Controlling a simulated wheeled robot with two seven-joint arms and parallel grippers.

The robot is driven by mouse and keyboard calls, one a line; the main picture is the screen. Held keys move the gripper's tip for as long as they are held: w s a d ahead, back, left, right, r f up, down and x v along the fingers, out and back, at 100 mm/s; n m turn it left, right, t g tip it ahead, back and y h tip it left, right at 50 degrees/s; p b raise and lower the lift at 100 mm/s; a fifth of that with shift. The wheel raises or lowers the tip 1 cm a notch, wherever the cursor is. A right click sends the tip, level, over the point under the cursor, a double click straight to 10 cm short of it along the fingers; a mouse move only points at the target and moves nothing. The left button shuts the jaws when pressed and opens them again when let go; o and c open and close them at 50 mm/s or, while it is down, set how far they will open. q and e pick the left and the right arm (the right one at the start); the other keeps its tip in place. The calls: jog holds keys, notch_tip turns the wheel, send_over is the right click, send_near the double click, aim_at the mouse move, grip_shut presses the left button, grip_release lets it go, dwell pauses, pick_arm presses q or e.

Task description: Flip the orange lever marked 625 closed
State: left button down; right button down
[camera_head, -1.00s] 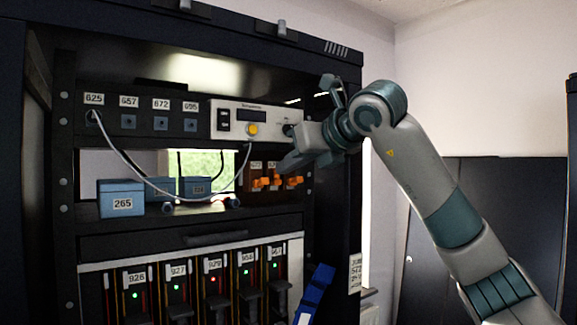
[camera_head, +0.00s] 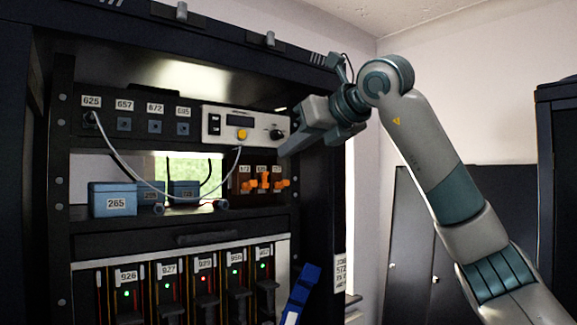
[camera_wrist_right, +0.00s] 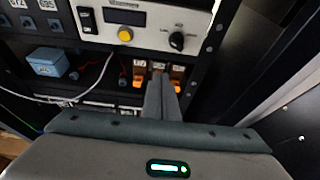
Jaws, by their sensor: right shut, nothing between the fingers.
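Three orange levers (camera_head: 263,181) sit on a brown block in the rack's middle opening. Small white labels stand above them, too small to read surely, so I cannot tell which lever is 625. In the right wrist view, orange parts (camera_wrist_right: 138,83) show on either side of the fingers, which hide the middle. My right gripper (camera_head: 286,152) is shut and empty, its tips above and to the right of the levers, apart from them in the head view. The fingers also show in the wrist view (camera_wrist_right: 161,80). My left gripper is not in view.
A white instrument panel (camera_head: 223,124) with a yellow button and black knob (camera_head: 276,134) lies above the levers. A grey cable (camera_head: 125,170) hangs across the opening. Blue boxes (camera_head: 112,200) stand left. A socket on the upper panel carries a 625 label (camera_head: 91,101).

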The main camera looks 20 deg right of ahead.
jog(key=r, duration=0.1)
jog(key=s+r, duration=0.1)
jog(key=r, duration=0.1)
jog(key=r+b, duration=0.1)
jog(key=r, duration=0.1)
jog(key=shift+s+d+r, duration=0.15)
jog(key=shift+s+r, duration=0.1)
jog(key=shift+s, duration=0.1)
dwell(0.4)
